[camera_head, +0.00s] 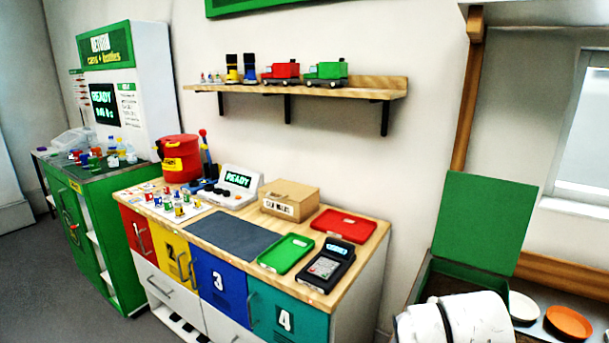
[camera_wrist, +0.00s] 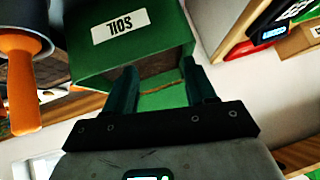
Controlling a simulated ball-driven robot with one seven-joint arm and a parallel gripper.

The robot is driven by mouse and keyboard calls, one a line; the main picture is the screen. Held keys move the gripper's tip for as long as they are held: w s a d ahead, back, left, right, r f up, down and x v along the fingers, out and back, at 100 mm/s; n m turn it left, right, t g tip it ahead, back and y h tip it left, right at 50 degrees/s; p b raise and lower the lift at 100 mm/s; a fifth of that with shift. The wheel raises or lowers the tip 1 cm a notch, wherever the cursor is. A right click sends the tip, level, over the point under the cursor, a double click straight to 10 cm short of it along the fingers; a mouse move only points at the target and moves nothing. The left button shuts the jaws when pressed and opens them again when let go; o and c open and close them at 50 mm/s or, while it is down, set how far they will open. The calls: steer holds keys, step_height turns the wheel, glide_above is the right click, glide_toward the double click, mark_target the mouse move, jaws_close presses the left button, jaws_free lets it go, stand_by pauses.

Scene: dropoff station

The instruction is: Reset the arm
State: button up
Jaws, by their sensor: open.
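My gripper (camera_wrist: 160,80) shows in the wrist view with its two dark green fingers apart and nothing between them. The fingers overlap the view of a green box (camera_wrist: 85,58) whose label reads SOIL upside down. I cannot tell whether they touch it. In the head view a white part of my arm (camera_head: 458,322) shows at the lower right, in front of a green box with a raised green lid (camera_head: 485,220). The gripper itself is hidden or out of frame there.
In the wrist view an orange-handled tool (camera_wrist: 22,85) is at the left. The head view shows a wooden counter (camera_head: 352,262) with a green tray (camera_head: 286,253), red tray (camera_head: 343,225) and card terminal (camera_head: 327,265). An orange dish (camera_head: 569,321) lies right of my arm.

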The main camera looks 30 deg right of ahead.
steer(key=s+a+f+n+y, duration=0.25)
steer(key=a+f+n, duration=0.45)
steer(key=a, duration=0.4)
steer(key=s+a+f+n+y, duration=0.2)
steer(key=a+f+n+y, duration=0.2)
steer(key=a+f+n, duration=0.5)
steer(key=s+f+m+g, duration=0.2)
steer(key=s+f+g, duration=0.2)
steer(key=s, duration=0.6)
steer(key=shift+s+a+f, duration=0.2)
steer(key=shift+a+f, duration=0.05)
steer(key=shift+f, duration=0.3)
